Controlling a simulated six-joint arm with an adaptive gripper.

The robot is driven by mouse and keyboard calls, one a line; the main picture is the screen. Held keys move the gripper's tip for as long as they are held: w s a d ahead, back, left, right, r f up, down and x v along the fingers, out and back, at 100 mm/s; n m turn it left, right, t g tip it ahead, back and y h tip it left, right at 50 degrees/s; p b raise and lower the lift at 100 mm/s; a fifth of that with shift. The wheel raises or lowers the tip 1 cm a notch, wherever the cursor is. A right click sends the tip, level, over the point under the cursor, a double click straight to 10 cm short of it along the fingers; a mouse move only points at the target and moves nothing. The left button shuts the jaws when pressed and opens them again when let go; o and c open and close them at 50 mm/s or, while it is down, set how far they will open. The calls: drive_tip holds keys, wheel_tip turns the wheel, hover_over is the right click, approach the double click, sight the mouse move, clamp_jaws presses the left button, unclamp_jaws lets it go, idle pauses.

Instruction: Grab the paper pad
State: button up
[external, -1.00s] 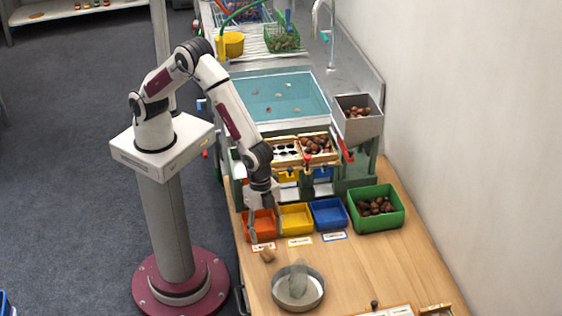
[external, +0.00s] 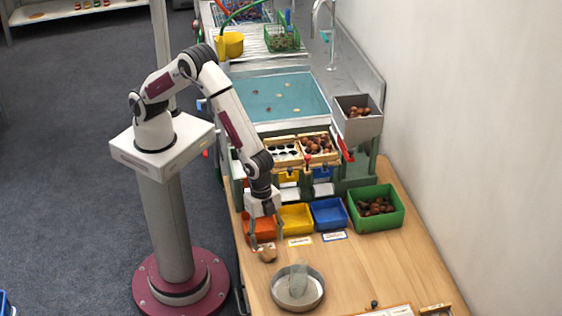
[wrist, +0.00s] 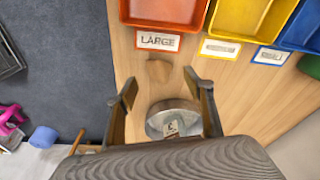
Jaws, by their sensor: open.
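A small tan-brown piece (external: 267,255) lies on the wooden table in front of the orange tray. It may be the paper pad, but its form is too small to tell. In the wrist view the tan piece (wrist: 158,69) lies just beyond and between my fingertips. My gripper (external: 267,241) points down close above it in the external view. My gripper (wrist: 160,88) is open, with nothing between its fingers.
Orange (external: 262,229), yellow (external: 296,219) and blue (external: 329,213) trays stand behind, with labels in front. A green bin (external: 390,222) of chestnuts is to the right.

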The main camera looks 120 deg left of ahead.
sight(268, 250)
drive_tip(key=shift+w+d+f, duration=0.15)
drive_tip(key=shift+d+f, duration=0.05)
drive_tip(key=shift+f, duration=0.6)
drive_tip(key=shift+w+d+f, duration=0.15)
drive_tip(key=shift+d+f, duration=0.05)
drive_tip(key=shift+f, duration=0.6)
drive_tip(key=shift+w+f, duration=0.15)
drive_tip(key=shift+f, duration=0.8)
drive_tip(key=shift+c, duration=0.3)
drive_tip(key=c, duration=0.8)
